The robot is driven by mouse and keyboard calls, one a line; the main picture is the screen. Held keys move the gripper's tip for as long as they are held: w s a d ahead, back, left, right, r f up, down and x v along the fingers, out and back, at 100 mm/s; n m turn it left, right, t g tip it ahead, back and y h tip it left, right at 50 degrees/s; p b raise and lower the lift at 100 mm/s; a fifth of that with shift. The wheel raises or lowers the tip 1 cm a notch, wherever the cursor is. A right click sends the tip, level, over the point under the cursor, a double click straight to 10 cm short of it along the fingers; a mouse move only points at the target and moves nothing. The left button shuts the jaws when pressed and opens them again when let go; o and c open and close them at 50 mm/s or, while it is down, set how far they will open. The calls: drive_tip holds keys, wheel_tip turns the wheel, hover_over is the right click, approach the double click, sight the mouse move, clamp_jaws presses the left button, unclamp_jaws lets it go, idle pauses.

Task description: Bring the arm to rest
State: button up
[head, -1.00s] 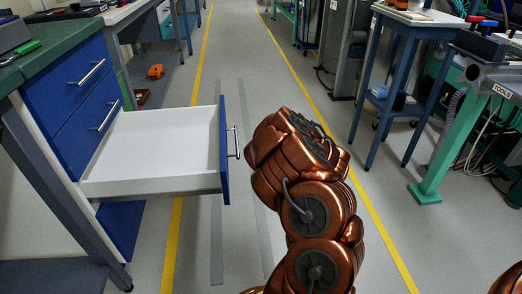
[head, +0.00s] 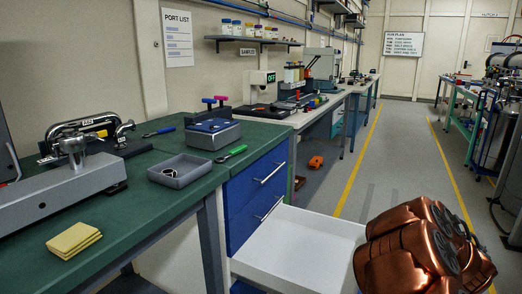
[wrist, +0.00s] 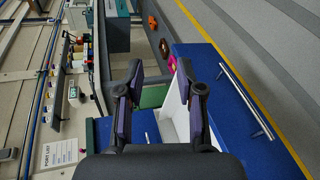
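My copper-coloured arm (head: 420,245) is folded at the lower right of the head view, beside the pulled-out drawer. My gripper (wrist: 160,78) shows in the wrist view with its two dark fingers apart and nothing between them. The gripper itself cannot be made out in the head view. The open drawer (head: 300,240) has a white inside; the part of it that I see is empty, and my arm hides its right end. Its blue front (wrist: 225,95) with a bar handle shows in the wrist view, close to the right finger.
The green-topped bench (head: 140,215) on the left carries a grey tray (head: 181,170), yellow pads (head: 74,239), a green-handled tool (head: 231,153) and clamps. An orange item (head: 316,162) lies low beyond the drawers. The aisle between the yellow lines looks clear; another bench (head: 465,115) stands at right.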

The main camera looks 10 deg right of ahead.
drive_tip(key=s+a+r+m+g+h+p, duration=0.1)
drive_tip(key=s+a+r+m+g+p, duration=0.1)
drive_tip(key=a+r+m+p, duration=0.3)
drive_tip(key=s+a+r+m+g+h+p, duration=0.1)
drive_tip(key=s+r+m+g+p, duration=0.15)
drive_tip(key=r, duration=0.55)
drive_tip(key=s+a+r+m+g+h+p, duration=0.1)
drive_tip(key=a+r+m+p, duration=0.1)
drive_tip(key=a+r+p, duration=0.3)
drive_tip(key=s+a+r+m+g+y+p, duration=0.1)
drive_tip(key=s+a+r+g+y+p, duration=0.2)
drive_tip(key=s+a+p, duration=0.2)
drive_tip(key=s+a+r+m+g+y+p, duration=0.2)
drive_tip(key=s+a, duration=1)
drive_tip(key=a, duration=0.6)
drive_tip(key=s+a+r+m+g+y+p, duration=0.1)
drive_tip(key=s+a+r+g+y+p, duration=0.2)
drive_tip(key=a, duration=0.9)
drive_tip(key=s+r+y+p, duration=0.1)
drive_tip(key=s+r+p, duration=0.2)
drive_tip(key=s+p, duration=0.2)
drive_tip(key=shift+s+a+r+g+y+p, duration=0.2)
drive_tip(key=shift+r+g+y+p, duration=0.1)
drive_tip(key=shift+g+y, duration=0.1)
drive_tip(key=shift+d, duration=0.1)
